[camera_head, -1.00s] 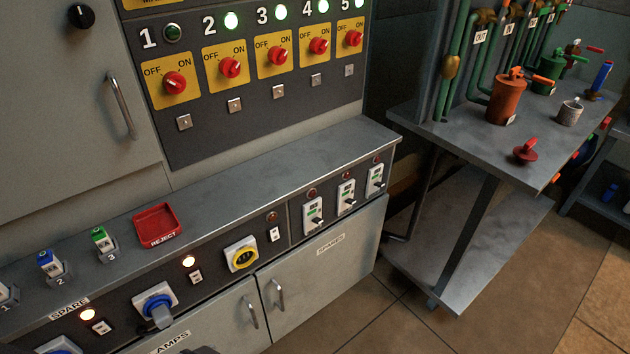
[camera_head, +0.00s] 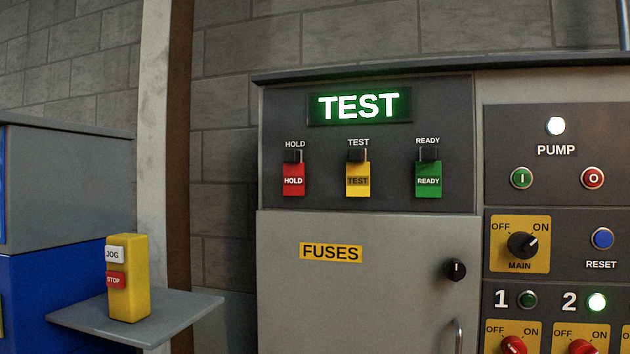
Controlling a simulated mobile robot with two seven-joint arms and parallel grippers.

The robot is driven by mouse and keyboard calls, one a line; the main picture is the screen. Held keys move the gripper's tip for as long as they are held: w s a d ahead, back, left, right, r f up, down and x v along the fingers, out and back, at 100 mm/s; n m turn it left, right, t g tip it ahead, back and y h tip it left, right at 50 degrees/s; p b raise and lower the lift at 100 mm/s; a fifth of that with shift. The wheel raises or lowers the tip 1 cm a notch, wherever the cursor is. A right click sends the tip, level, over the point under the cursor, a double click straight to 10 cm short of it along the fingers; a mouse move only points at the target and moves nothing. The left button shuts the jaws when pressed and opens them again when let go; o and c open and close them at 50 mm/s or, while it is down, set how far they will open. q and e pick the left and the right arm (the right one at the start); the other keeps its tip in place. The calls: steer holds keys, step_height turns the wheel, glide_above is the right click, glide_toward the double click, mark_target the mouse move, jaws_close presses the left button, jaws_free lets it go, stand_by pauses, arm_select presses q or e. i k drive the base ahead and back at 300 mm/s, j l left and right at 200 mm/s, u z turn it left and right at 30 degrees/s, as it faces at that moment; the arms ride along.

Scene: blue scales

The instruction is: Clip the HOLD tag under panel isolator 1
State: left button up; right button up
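The red HOLD tag (camera_head: 293,180) hangs on a black clip under the HOLD label at the upper left of the grey panel, beside a yellow TEST tag (camera_head: 358,181) and a green READY tag (camera_head: 428,181). Panel isolator 1 (camera_head: 512,346) shows only as the top of its red knob at the bottom edge, under the number 1 and an unlit dark green lamp (camera_head: 528,299). The clip plate below isolator 1 is out of view. Neither of my grippers is in view.
A lit green TEST sign (camera_head: 359,106) is above the tags. The FUSES door (camera_head: 350,300) is shut. The MAIN switch (camera_head: 522,245) points toward ON. A yellow JOG/STOP box (camera_head: 129,280) stands on a grey shelf (camera_head: 180,312) at the left.

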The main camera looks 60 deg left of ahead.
mark_target(293, 171)
steer(key=l+u, duration=0.15)
steer(key=u, duration=1.95)
steer(key=k+j, duration=0.05)
steer(key=j, duration=0.05)
